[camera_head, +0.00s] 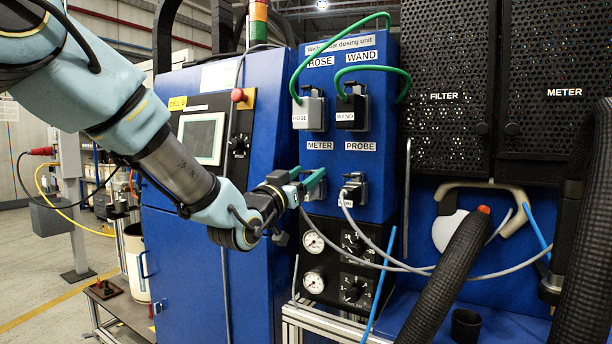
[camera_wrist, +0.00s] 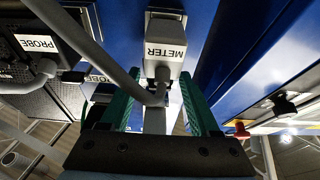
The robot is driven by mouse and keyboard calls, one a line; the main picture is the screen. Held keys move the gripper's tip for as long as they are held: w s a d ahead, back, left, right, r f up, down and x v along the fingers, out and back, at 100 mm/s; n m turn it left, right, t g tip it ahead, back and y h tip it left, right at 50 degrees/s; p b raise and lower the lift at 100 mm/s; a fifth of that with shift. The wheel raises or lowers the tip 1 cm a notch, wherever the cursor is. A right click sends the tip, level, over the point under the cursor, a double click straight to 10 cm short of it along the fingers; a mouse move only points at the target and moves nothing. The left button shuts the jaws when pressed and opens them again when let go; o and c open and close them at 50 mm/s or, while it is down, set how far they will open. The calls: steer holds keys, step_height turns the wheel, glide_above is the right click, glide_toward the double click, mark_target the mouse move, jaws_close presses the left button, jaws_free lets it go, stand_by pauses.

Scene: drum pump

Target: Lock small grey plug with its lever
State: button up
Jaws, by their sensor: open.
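The small grey plug, labelled METER (camera_wrist: 165,42), is in the upper middle of the wrist view, at the blue panel. Its grey cable leaves towards me. My gripper (camera_wrist: 158,95) is open, with its green fingers on either side of the cable and the plug's near end. I cannot tell whether either finger touches the plug. In the head view my gripper (camera_head: 308,180) is at the METER socket, below its label, and hides most of the plug. The plug's lever cannot be made out clearly, so its position cannot be told.
The PROBE plug (camera_head: 353,188) sits close to the right, with its cable looping below. The HOSE plug (camera_head: 309,113) and WAND plug (camera_head: 352,112) are above, with green cables. Gauges (camera_head: 314,282) lie below. A thick black hose (camera_head: 448,275) stands at the right.

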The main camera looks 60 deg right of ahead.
steer(key=b+v, duration=0.3)
steer(key=v, duration=0.7)
steer(key=shift+a, duration=0.4)
